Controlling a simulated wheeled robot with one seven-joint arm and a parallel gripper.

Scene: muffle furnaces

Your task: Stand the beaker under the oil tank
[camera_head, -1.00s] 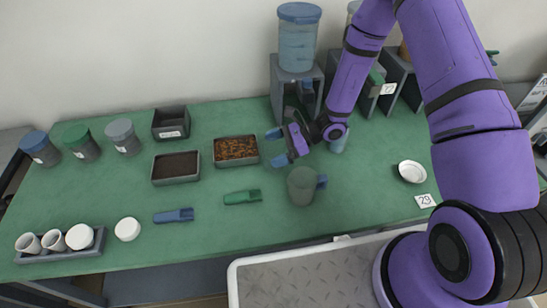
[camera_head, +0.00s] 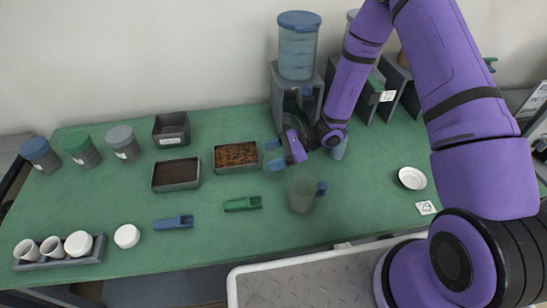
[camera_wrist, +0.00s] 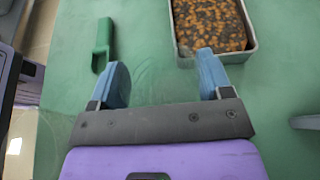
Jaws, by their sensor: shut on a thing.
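My gripper (camera_head: 274,155) hangs over the table, right of the tray of brown pellets. Its blue fingers stand apart, also in the wrist view (camera_wrist: 160,82), where faint clear outlines of a see-through beaker (camera_wrist: 150,72) show between them. The beaker is barely visible there, and its base cannot be made out. A blue-lidded tank (camera_head: 298,48) of bluish liquid stands on a grey stand, behind my gripper. A second tank (camera_head: 352,14) and an amber one (camera_head: 404,50) are mostly hidden by my arm. I cannot read which is the oil tank.
A clear jug with a blue handle (camera_head: 302,195) stands in front of my gripper. A light-blue vessel (camera_head: 340,148) stands right of it. The pellet tray (camera_head: 216,168), green scoop (camera_head: 242,204) and blue scoop (camera_head: 173,223) lie left. A white bowl (camera_head: 411,178) is at right.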

